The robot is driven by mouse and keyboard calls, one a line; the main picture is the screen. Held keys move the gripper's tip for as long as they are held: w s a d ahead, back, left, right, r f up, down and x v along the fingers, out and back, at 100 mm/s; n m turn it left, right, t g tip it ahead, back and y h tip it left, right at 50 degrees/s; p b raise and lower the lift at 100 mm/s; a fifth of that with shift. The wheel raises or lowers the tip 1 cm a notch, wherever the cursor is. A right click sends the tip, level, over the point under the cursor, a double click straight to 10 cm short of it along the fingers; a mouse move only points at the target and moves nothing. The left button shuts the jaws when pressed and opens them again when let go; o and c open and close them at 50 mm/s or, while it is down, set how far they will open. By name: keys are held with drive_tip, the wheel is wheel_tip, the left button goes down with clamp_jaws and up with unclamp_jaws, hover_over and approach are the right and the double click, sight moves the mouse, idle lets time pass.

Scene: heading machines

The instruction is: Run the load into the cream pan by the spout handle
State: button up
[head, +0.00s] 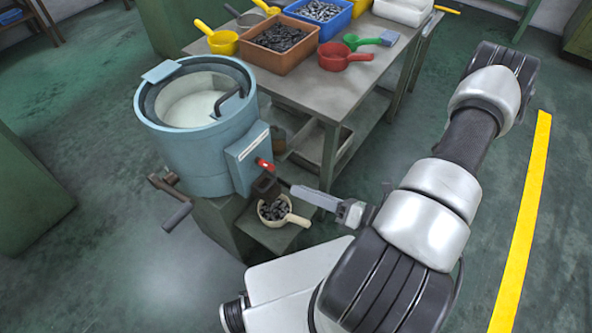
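The blue drum machine (183,158) stands at centre left, with an open top and a pale, seemingly bare inside. A box on its front side carries a red handle (264,164), with a dark brown spout (265,186) below it. The cream pan (296,218) sits under the spout on a low grey-green stand, its handle pointing right. Dark small parts (272,209) lie in the pan. My gripper (293,188) reaches in from the right, its tip beside the spout and above the pan. Whether it touches the spout or is closed on anything is unclear.
A grey table (291,91) behind holds an orange-brown bin (246,53) of dark parts, a blue bin (290,20), and yellow, red and green scoops. A crank handle (177,216) sticks out at the drum's lower left. Floor is open at left and front.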

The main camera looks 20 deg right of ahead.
drive_tip(key=a+r+n+g+y+p, duration=0.1)
drive_tip(key=a+r+n+g+y, duration=0.2)
drive_tip(key=r+n, duration=0.6)
drive_tip(key=shift+g+p, duration=0.4)
drive_tip(key=shift+g, duration=0.9)
drive_tip(key=shift+s+r, duration=0.1)
